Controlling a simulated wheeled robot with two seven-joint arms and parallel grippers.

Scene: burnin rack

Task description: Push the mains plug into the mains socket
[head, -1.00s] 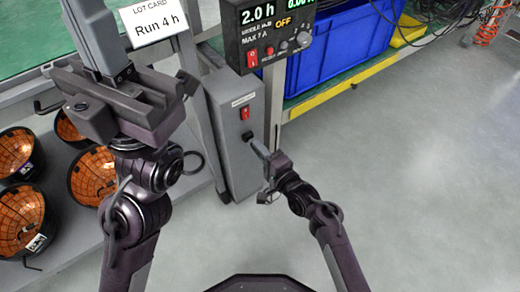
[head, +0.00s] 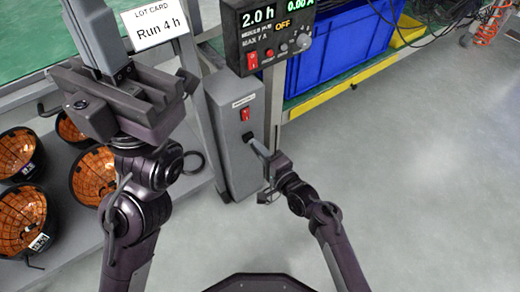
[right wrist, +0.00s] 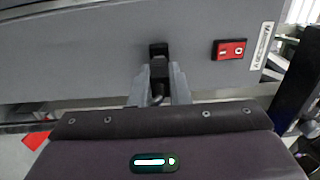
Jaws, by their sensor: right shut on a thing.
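The mains socket (right wrist: 158,48) is a dark inlet on the face of a grey box (head: 228,150), below its red switch (head: 246,114). The black mains plug (right wrist: 159,69) is between the fingers of my right gripper (right wrist: 159,76), with its cable curving down behind it. My right gripper, also in the head view (head: 258,145), is shut on the plug. The plug's front end meets the socket; how deep it sits I cannot tell. My left gripper (head: 95,40) is raised at the upper left, away from the socket; its finger gap is hidden.
A timer panel (head: 270,35) reading 2.0 h and OFF stands above the grey box. A lot card (head: 155,25) reads Run 4 h. Several orange-lined round lamps (head: 20,155) are on the left shelf. A blue bin (head: 340,45) is behind. The floor at right is clear.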

